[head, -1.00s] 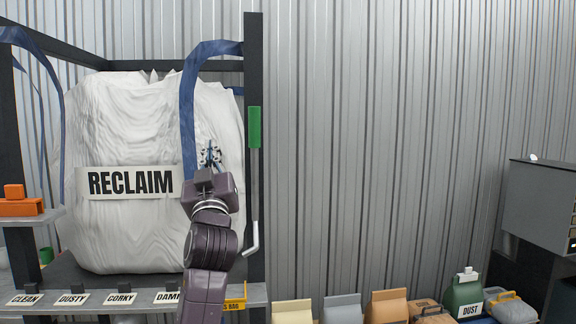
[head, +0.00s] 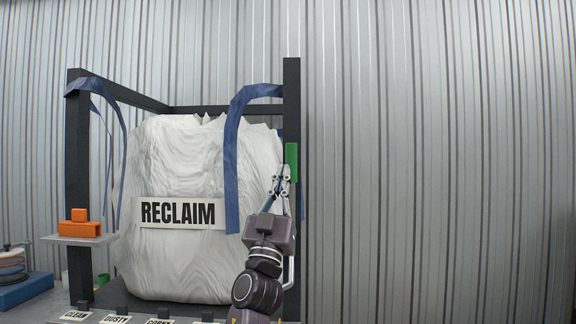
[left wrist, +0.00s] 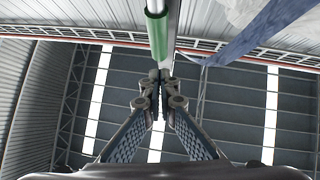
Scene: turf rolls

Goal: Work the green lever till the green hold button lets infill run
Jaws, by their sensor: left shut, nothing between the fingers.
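The green lever (head: 291,160) is an upright green grip beside the dark post at the right of the white RECLAIM bag. In the left wrist view the green grip (left wrist: 157,38) comes down from the top, its lower end close to the fingertips. My left gripper (head: 283,178) is just below and left of the grip in the head view. Its fingers are shut with nothing between them, and they also show in the left wrist view (left wrist: 160,88). I cannot tell whether they touch the lever. I cannot make out a green hold button. My right gripper is not in view.
The bulky RECLAIM bag (head: 180,255) hangs in a dark frame (head: 292,95) with blue straps (head: 232,160). An orange block-shaped thing (head: 79,229) sits on a small shelf (head: 75,240) at left. Small labels line the front edge. The corrugated wall (head: 430,170) at right is clear.

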